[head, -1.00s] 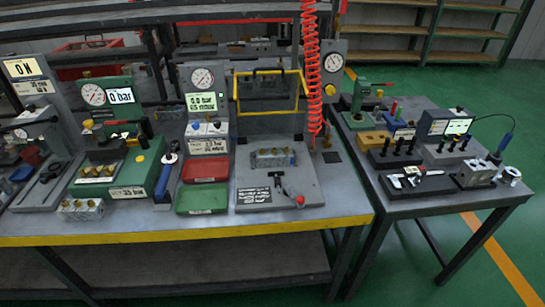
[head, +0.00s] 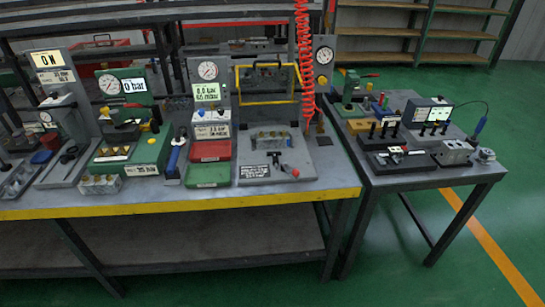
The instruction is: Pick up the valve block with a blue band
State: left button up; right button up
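A grey valve block (head: 100,184) with brass-coloured ports on top sits near the front edge of the main bench, at the left. Another valve block (head: 271,141) with similar ports sits in the grey fixture under the yellow-framed guard. Neither of my grippers shows in the head view.
The main bench (head: 330,194) has a yellow front edge. A green test stand (head: 140,155), red tray (head: 211,150) and green tray (head: 208,174) crowd it. A red coiled hose (head: 304,60) hangs above. The green floor (head: 400,275) in front is clear.

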aim_at(271, 139)
jog(key=u, duration=0.05)
jog(key=k, duration=0.65)
jog(key=z, duration=1.15)
jog(key=i, duration=0.9)
jog(key=z, duration=0.45)
jog(key=i, duration=1.05)
jog(key=u, duration=1.05)
jog(key=i, duration=0.45)
jog(key=u, duration=0.5)
